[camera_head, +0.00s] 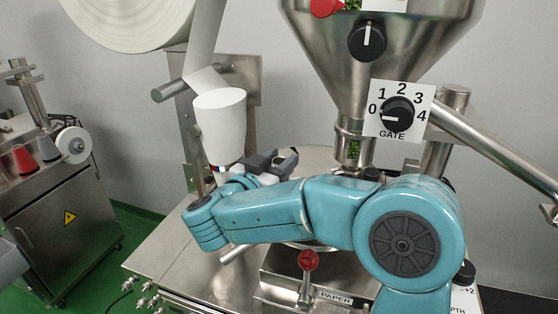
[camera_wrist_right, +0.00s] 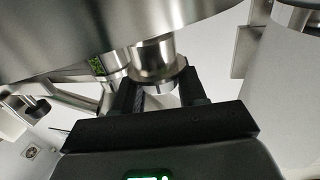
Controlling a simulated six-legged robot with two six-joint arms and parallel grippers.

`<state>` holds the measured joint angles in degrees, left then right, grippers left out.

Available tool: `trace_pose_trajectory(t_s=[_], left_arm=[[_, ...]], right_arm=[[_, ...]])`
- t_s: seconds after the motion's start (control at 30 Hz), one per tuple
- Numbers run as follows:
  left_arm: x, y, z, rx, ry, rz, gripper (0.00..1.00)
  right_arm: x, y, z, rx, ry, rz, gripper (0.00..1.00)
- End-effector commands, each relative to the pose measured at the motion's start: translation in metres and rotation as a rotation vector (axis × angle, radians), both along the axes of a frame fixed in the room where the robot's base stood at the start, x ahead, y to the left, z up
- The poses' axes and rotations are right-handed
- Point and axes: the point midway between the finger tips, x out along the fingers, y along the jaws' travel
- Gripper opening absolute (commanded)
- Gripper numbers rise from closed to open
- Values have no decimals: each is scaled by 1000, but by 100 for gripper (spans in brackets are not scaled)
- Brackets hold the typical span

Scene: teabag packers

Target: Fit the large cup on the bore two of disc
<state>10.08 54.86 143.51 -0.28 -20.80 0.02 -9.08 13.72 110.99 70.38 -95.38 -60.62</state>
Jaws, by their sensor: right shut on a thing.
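My right gripper (camera_head: 284,163) reaches in front of the paper cone, low over the round metal disc (camera_head: 318,157). In the right wrist view, my right gripper (camera_wrist_right: 160,92) is shut on a short shiny metal cylinder, which looks like the large cup (camera_wrist_right: 152,60). The disc (camera_wrist_right: 70,35) fills the upper left there, and the cup meets its edge in the picture. I cannot tell whether the cup touches a bore. The cup does not show clearly in the head view; my arm and gripper cover much of the disc. My left gripper is not in view.
The steel hopper (camera_head: 385,60) and its outlet (camera_head: 352,146) with green tea stand just right of my gripper. The white paper cone (camera_head: 221,125) is close on the left. A red-knobbed lever (camera_head: 308,262) stands in front. A second machine (camera_head: 60,180) is far left.

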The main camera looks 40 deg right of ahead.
Motion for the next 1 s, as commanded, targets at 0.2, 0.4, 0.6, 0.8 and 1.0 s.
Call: trace_pose_trajectory(t_s=[0.2, 0.4, 0.6, 0.8, 1.0], left_arm=[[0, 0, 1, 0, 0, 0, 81], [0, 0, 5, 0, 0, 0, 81], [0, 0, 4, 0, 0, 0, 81], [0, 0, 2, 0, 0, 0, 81], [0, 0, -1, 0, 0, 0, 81]], right_arm=[[0, 0, 1, 0, 0, 0, 8], [1, 1, 1, 0, 1, 0, 8], [1, 1, 0, 0, 0, 0, 8], [1, 1, -2, 0, 0, 0, 8], [1, 1, -7, 0, -1, 0, 8]])
